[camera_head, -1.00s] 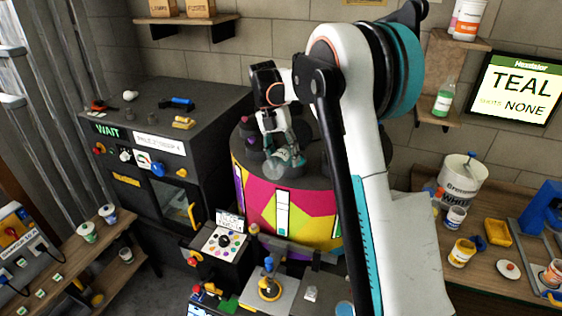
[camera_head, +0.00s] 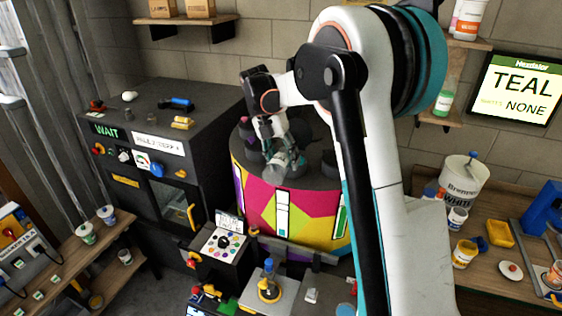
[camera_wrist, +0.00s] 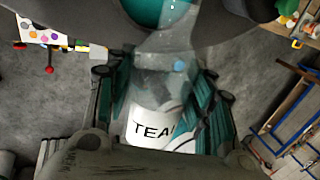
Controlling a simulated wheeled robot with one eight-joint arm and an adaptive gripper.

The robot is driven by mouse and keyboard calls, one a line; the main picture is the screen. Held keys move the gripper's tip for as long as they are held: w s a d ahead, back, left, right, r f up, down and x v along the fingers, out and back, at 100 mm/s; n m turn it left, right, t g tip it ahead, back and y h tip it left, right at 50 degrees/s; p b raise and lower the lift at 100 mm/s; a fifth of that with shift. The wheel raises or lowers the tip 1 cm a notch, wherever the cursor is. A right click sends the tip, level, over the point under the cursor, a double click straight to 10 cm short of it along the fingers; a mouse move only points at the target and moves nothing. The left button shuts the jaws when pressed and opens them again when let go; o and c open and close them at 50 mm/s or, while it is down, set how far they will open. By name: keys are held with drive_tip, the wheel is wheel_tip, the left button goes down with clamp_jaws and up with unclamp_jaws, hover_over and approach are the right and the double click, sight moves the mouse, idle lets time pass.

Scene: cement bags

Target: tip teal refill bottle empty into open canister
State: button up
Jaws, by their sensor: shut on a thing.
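The refill bottle (camera_wrist: 152,128), clear with a white label reading "TEA", is between the teal-padded fingers of my gripper (camera_wrist: 160,105) in the wrist view. Its clear neck points toward a round opening with teal inside (camera_wrist: 160,8), which looks like the open canister at the picture's top edge. In the head view, my gripper (camera_head: 282,150) holds the bottle (camera_head: 275,168) tilted over the dark top of the multicoloured drum. The canister's opening is not clear there. I cannot tell how much liquid the bottle holds.
Dark canisters stand on the drum (camera_head: 275,205). A black cabinet (camera_head: 160,150) with a "WAIT" sign is at left. A screen (camera_head: 515,90) reads "TEAL" and "NONE". A bench with cups and a white bucket (camera_head: 465,180) is at right.

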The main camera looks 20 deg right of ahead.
drive_tip(key=shift+a+f+t+h+b, duration=0.1)
drive_tip(key=shift+f+t+h+b, duration=0.3)
drive_tip(key=shift+t+b, duration=0.15)
drive_tip(key=shift+s+t+h, duration=0.1)
drive_tip(key=shift+t+h, duration=0.15)
drive_tip(key=shift+h, duration=0.05)
drive_tip(key=shift+f+b, duration=0.1)
drive_tip(key=shift+b, duration=0.2)
drive_tip(key=shift+f+m+t+h+b, duration=0.35)
drive_tip(key=shift+t+h+b, duration=0.2)
drive_tip(key=shift+b, duration=0.2)
drive_tip(key=shift+w+d+t+h, duration=0.25)
drive_tip(key=shift+h, duration=0.1)
